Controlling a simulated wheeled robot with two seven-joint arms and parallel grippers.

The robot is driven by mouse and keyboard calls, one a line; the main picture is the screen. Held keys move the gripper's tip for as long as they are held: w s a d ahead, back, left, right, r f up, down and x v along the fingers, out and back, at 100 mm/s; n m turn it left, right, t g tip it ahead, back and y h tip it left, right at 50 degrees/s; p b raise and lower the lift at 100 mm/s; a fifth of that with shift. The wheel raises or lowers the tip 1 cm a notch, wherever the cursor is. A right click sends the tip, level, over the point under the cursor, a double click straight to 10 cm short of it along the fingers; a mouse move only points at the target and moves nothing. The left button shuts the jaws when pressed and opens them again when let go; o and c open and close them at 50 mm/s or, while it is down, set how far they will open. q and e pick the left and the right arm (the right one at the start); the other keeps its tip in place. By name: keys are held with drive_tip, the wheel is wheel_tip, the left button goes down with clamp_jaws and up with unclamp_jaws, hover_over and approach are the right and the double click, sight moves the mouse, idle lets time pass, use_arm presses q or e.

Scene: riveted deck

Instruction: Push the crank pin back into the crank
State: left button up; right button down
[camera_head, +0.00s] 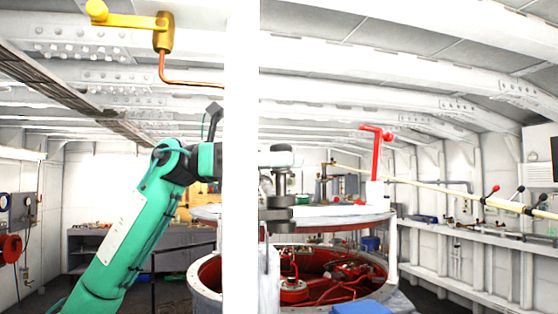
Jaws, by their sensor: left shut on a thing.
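My left arm (127,225) comes up green from the lower left and passes behind a white post. My left gripper (278,212) shows just right of the post, beside the round machine. It is shut on a dark part, and the post hides some of it. I cannot tell whether that part is the crank pin or the crank. A red crank-shaped handle (376,152) stands upright on a white block further right, apart from the gripper. My right gripper is not in view.
The white post (241,120) blocks the middle of the view. The round machine (380,262) has an open well with red parts inside. A blue object (362,307) lies at its front. A long pale rod (440,187) slants across the right. A yellow fitting (163,32) hangs upper left.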

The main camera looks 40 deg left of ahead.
use_arm(q)
drive_tip(key=shift+f, duration=0.3)
drive_tip(key=o, duration=1)
drive_tip(key=shift+f, duration=0.1)
drive_tip(key=shift+a+b, duration=0.2)
drive_tip(key=shift+b, duration=0.15)
drive_tip(key=b+v, duration=0.2)
drive_tip(key=v, duration=1.1)
drive_tip(key=shift+a+b, duration=0.25)
drive_tip(key=shift+b, duration=0.1)
drive_tip(key=shift+s, duration=0.15)
